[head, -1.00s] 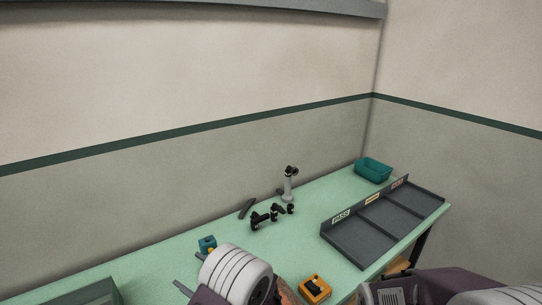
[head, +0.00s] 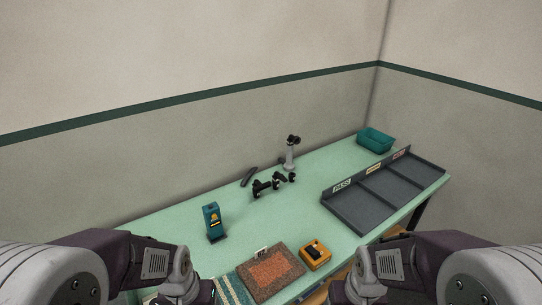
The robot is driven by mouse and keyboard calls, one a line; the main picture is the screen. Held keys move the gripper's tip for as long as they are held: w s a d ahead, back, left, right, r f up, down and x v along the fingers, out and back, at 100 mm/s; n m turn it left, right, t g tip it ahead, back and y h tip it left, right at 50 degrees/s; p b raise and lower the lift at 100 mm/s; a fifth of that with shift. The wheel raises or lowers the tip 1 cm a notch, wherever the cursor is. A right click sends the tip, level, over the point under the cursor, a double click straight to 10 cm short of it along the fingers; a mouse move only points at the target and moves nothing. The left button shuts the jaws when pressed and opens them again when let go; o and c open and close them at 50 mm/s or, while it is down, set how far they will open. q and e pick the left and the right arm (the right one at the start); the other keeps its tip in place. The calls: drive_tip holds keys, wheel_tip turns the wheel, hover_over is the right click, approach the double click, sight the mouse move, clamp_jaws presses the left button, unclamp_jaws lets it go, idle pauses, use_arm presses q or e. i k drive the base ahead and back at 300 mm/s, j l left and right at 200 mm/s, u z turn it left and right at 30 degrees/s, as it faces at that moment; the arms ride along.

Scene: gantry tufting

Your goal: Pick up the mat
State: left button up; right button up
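A rust-red mat with a dark border (head: 271,270) lies flat on the green table, near its front edge. A small pale tag or clip shows at its back edge. A teal and cream striped mat (head: 232,289) lies directly to its left, partly cut off by the frame. My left arm comes in at the lower left and my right arm at the lower right. Their links show on either side of the mats, but the fingertips of both grippers are out of the picture. I see neither gripper touching a mat.
A yellow-orange box (head: 315,254) sits right of the rust mat. A teal device (head: 213,222) stands behind the mats. Black clamps (head: 266,187) and a grey stand (head: 290,155) are farther back. A divided dark tray (head: 375,213) and teal bin (head: 376,139) are at right.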

sight(271, 269)
drive_tip(key=i+l+u, duration=0.1)
drive_tip(key=l+u, duration=0.15)
drive_tip(key=u, duration=0.15)
drive_tip(key=i+l+u, duration=0.1)
drive_tip(key=l+u, duration=0.45)
drive_tip(key=u, duration=0.2)
